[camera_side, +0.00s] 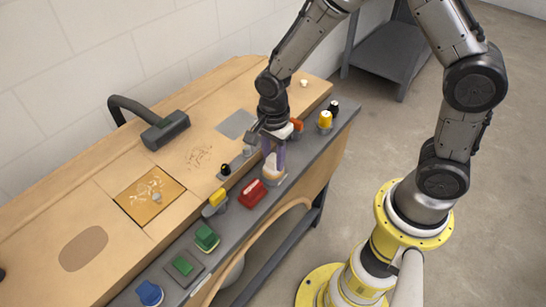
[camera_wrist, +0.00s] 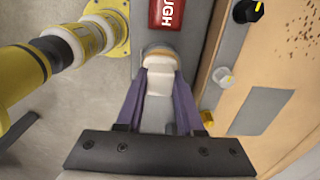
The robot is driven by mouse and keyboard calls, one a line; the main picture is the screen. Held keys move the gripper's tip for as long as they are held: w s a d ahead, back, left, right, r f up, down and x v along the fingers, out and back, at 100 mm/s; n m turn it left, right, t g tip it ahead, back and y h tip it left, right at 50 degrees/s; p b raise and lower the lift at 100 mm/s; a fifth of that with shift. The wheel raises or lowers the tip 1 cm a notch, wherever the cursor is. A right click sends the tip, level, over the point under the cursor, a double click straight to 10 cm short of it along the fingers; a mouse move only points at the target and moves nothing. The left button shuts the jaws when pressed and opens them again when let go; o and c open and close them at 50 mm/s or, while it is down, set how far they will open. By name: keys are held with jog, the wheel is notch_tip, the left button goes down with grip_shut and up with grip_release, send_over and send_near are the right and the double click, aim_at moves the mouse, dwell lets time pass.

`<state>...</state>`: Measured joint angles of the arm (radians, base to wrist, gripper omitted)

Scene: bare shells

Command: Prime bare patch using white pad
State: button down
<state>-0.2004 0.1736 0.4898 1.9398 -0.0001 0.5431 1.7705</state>
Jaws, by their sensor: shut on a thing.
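My gripper (camera_side: 272,158) has purple fingers and is shut on the white pad (camera_side: 273,170), low over the grey tool strip along the front of the bench. In the wrist view the white pad (camera_wrist: 159,82) sits between the two fingers (camera_wrist: 158,95), with a tan rounded end beyond it. I cannot tell whether the pad touches the strip. Several patches mark the panel: a grey rectangle (camera_side: 236,124), a brown oval (camera_side: 83,249), a speckled area (camera_side: 199,155) and an amber square with pale marks (camera_side: 150,196). I cannot tell which is the bare patch.
A red block (camera_side: 252,193) reading "ROUGH" is left of the pad on the strip (camera_side: 228,217). Green blocks (camera_side: 206,239), a blue one (camera_side: 149,293) and yellow and black knobs (camera_side: 325,119) also line it. A dark hose-fed tool (camera_side: 166,130) rests at the panel's back.

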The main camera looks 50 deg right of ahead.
aim_at(273, 157)
jog(key=shift+r, duration=3.4)
